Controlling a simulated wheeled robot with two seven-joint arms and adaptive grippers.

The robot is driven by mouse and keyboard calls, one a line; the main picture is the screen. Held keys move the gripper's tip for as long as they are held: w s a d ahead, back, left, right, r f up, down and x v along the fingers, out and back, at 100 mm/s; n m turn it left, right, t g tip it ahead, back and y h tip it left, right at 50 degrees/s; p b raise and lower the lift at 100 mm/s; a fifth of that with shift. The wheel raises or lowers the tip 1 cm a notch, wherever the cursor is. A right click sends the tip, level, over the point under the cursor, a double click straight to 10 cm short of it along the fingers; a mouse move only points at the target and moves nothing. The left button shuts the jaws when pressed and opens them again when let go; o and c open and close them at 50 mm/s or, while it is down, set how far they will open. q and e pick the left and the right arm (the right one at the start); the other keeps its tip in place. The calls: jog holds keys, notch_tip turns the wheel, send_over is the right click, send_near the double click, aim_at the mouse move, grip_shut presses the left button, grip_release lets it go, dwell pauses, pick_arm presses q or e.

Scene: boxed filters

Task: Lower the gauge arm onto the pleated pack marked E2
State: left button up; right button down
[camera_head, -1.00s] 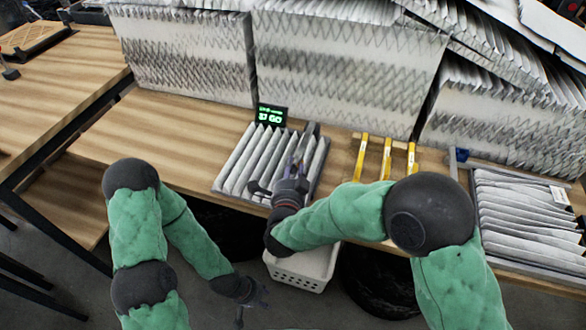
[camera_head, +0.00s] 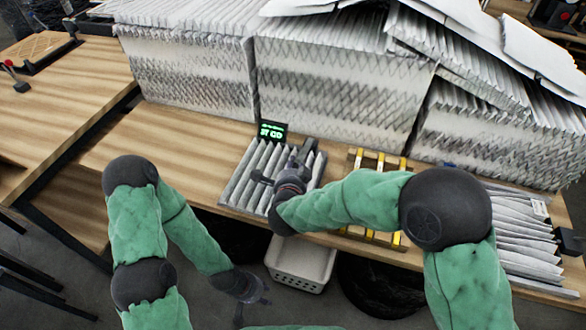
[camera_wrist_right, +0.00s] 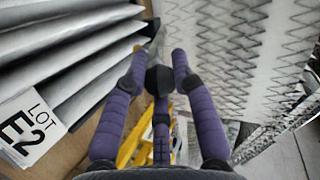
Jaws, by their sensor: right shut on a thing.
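The pleated pack (camera_head: 248,176) lies on the bench in the head view. In the right wrist view its grey pleats (camera_wrist_right: 65,65) fill the left side, with a white "LOT E2" label (camera_wrist_right: 30,128). My right gripper (camera_head: 291,163) is over the pack's right part, its fingers (camera_wrist_right: 161,68) shut around a dark knob (camera_wrist_right: 160,80). The knob seems to belong to the grey gauge arm (camera_head: 309,146); whether the arm touches the pleats is hidden. A display (camera_head: 272,131) behind the pack shows green text ending in "GO". My left gripper (camera_head: 252,300) hangs empty below the bench edge; its opening is unclear.
Yellow bars (camera_head: 379,161) stand right of the pack, partly behind my right arm. Another pleated pack (camera_head: 522,240) lies at far right. Tall filter stacks (camera_head: 340,90) line the back. A white basket (camera_head: 300,262) is below the front edge. Bench left of the pack is clear.

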jog(key=shift+w+d+r, duration=0.15)
jog(key=shift+w+r, duration=0.1)
jog(key=shift+r, duration=0.2)
jog(key=c, duration=1.3)
grip_release()
jog(key=shift+d, duration=0.1)
jog(key=shift+f, duration=0.1)
jog(key=shift+s, duration=0.15)
jog(key=shift+s, duration=0.25)
jog(key=v, duration=1.1)
jog(key=shift+s, duration=0.15)
